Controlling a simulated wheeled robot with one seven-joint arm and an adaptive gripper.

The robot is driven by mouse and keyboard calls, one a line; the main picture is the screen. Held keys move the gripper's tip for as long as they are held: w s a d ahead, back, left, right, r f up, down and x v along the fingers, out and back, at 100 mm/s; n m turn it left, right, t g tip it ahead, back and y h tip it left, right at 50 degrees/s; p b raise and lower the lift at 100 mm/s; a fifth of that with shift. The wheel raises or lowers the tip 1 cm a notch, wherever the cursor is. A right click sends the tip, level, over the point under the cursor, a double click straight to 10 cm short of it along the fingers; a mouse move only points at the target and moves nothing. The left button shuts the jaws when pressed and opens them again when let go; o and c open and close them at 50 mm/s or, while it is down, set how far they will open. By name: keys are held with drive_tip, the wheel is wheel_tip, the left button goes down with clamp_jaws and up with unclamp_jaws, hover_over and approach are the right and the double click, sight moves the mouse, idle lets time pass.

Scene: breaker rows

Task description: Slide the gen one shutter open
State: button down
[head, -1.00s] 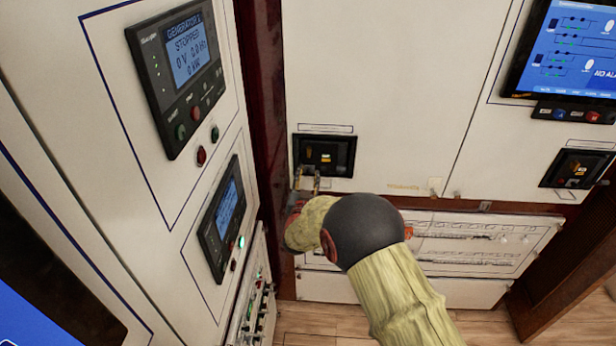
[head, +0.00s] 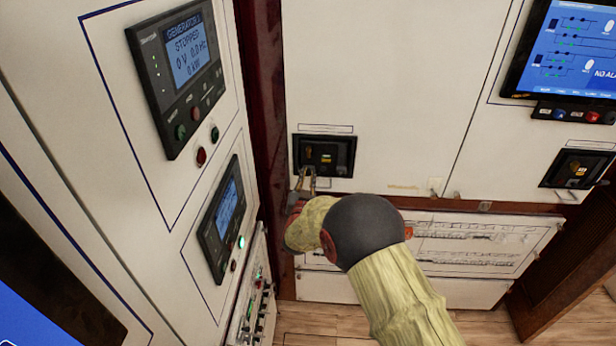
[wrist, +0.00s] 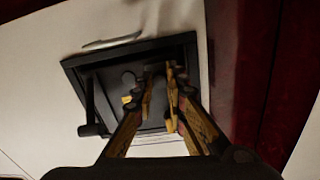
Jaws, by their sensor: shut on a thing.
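A black breaker unit (head: 324,155) is set in the white panel, left of centre in the head view; its label is too small to read. My gripper (head: 306,178) is at its lower left edge. In the wrist view the dark unit (wrist: 112,100) fills the middle, with a black lever (wrist: 92,110) on one side. My gripper (wrist: 166,85) is shut there, its fingertips close together over the recessed face. The small part of the shutter between them is mostly hidden by the fingers.
A similar breaker unit (head: 577,168) sits farther right. A dark red wood post (head: 262,110) stands close to the left of my gripper. Generator controllers (head: 180,75) are on the left panel, and a diagram sheet (head: 475,243) is below.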

drive_tip(key=d+b, duration=0.1)
drive_tip(key=d, duration=0.3)
drive_tip(key=shift+s+d, duration=0.1)
drive_tip(key=shift+d, duration=0.25)
drive_tip(key=c, duration=1.8)
unclamp_jaws()
drive_tip(key=shift+d, duration=0.1)
drive_tip(key=shift+c, duration=0.2)
drive_tip(key=shift+o, duration=0.4)
drive_tip(key=shift+s, duration=0.2)
approach(323, 169)
drive_tip(key=s, duration=0.6)
drive_tip(key=shift+s, duration=0.2)
